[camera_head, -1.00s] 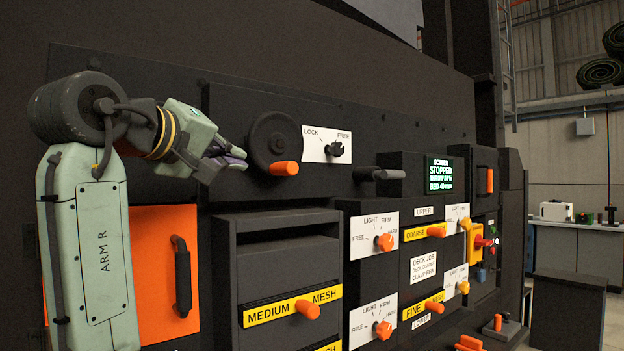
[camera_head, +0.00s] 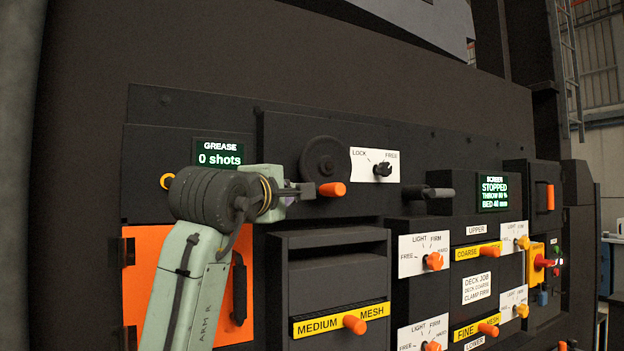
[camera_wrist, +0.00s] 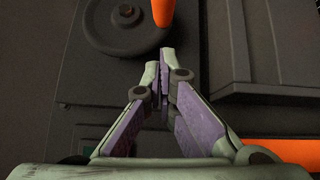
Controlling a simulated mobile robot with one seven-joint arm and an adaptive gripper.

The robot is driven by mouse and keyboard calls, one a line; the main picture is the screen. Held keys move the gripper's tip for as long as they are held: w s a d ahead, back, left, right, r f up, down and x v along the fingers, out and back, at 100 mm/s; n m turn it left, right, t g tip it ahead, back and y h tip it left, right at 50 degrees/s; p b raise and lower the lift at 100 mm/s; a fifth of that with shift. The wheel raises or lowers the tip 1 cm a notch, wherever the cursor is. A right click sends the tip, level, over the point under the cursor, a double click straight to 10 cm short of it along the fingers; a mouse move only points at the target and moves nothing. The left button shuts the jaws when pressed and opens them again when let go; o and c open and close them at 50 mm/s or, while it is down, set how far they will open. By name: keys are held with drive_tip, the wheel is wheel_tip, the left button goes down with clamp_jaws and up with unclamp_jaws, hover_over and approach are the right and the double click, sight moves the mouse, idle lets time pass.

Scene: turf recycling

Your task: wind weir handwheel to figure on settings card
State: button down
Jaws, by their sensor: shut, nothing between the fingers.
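The dark handwheel (camera_head: 324,154) is on the black panel, with an orange handle (camera_head: 332,189) at its lower rim. It also shows at the top of the wrist view (camera_wrist: 112,40), with the handle (camera_wrist: 163,12) at the top edge. My gripper (camera_head: 312,191) is just left of the handle in the head view. In the wrist view my gripper (camera_wrist: 164,52) is shut and empty, tips below the handle; I cannot tell whether they touch it. A white card (camera_head: 477,287) reads "DECK JOB, DECK COARSE, CLAMP FIRM"; I see no handwheel figure on it.
A LOCK/FREE plate (camera_head: 363,173) with a black knob (camera_head: 382,170) is right of the wheel. A dark lever (camera_head: 430,192) sticks out beyond it. The screen display (camera_head: 494,193) reads STOPPED. A grease display (camera_head: 219,154) reads 0 shots. A mesh drawer (camera_head: 300,328) juts out below.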

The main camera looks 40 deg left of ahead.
sight(319, 189)
drive_tip(key=w+p, duration=0.1)
drive_tip(key=w, duration=0.1)
drive_tip(key=w+d, duration=0.1)
drive_tip(key=w, duration=0.2)
drive_tip(key=shift+r+p, duration=0.1)
drive_tip(key=shift+p, duration=0.25)
drive_tip(key=shift+d, duration=0.1)
